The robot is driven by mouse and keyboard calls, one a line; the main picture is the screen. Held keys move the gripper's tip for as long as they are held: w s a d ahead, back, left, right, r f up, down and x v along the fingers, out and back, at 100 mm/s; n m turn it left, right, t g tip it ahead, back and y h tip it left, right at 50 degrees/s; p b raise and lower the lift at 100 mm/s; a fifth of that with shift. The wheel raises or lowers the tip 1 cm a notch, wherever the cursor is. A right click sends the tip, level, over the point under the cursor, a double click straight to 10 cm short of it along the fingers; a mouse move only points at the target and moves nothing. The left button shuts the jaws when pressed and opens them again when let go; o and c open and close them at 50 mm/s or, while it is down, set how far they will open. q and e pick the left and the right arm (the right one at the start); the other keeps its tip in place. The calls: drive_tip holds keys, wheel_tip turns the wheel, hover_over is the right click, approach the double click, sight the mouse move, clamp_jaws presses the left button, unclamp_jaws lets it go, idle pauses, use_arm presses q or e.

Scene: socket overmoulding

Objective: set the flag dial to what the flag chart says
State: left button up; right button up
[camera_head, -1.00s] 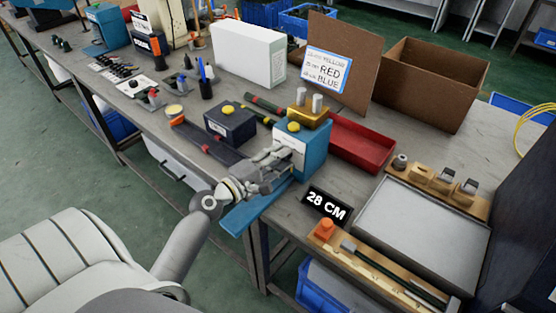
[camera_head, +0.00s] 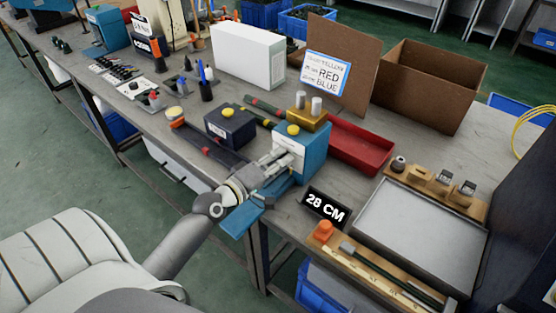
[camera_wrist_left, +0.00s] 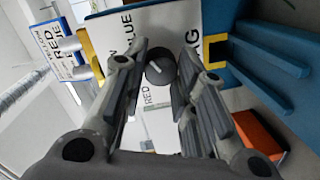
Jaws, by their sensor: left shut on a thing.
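The flag dial (camera_wrist_left: 161,69) is a dark round knob with a light pointer mark on the white face of a blue machine (camera_head: 312,160). In the left wrist view RED, BLUE and a partly hidden label are printed around it; which label the pointer meets, I cannot tell. My left gripper (camera_head: 284,157) is at the machine's front; its fingers (camera_wrist_left: 160,85) are shut on the dial, one on each side. The flag chart (camera_head: 326,74) leans on a brown board behind and lists YELLOW, RED and BLUE; its smaller text is blurred. A black sign (camera_head: 326,206) reads 28 CM.
A red tray (camera_head: 362,147) lies right of the machine, and a dark box with a yellow button (camera_head: 230,126) stands left. A grey tray (camera_head: 425,228) and a wooden ruler holder (camera_head: 370,270) fill the bench's right end. A cardboard box (camera_head: 425,85) stands behind.

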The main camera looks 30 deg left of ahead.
idle(0.3)
use_arm(q)
drive_tip(key=o, duration=1.1)
drive_tip(key=shift+c, duration=0.2)
drive_tip(key=shift+s, duration=0.1)
drive_tip(key=shift+s+a+r, duration=0.2)
drive_tip(key=shift+s+a, duration=0.1)
drive_tip(key=shift+s, duration=1.65)
drive_tip(key=shift+s+a+r, duration=0.2)
drive_tip(key=shift+s+a, duration=0.05)
drive_tip(key=shift+s, duration=1.7)
drive_tip(key=shift+s+a+r, duration=0.2)
drive_tip(key=shift+s+a, duration=0.1)
drive_tip(key=shift+s, duration=1.65)
drive_tip(key=shift+d, duration=0.1)
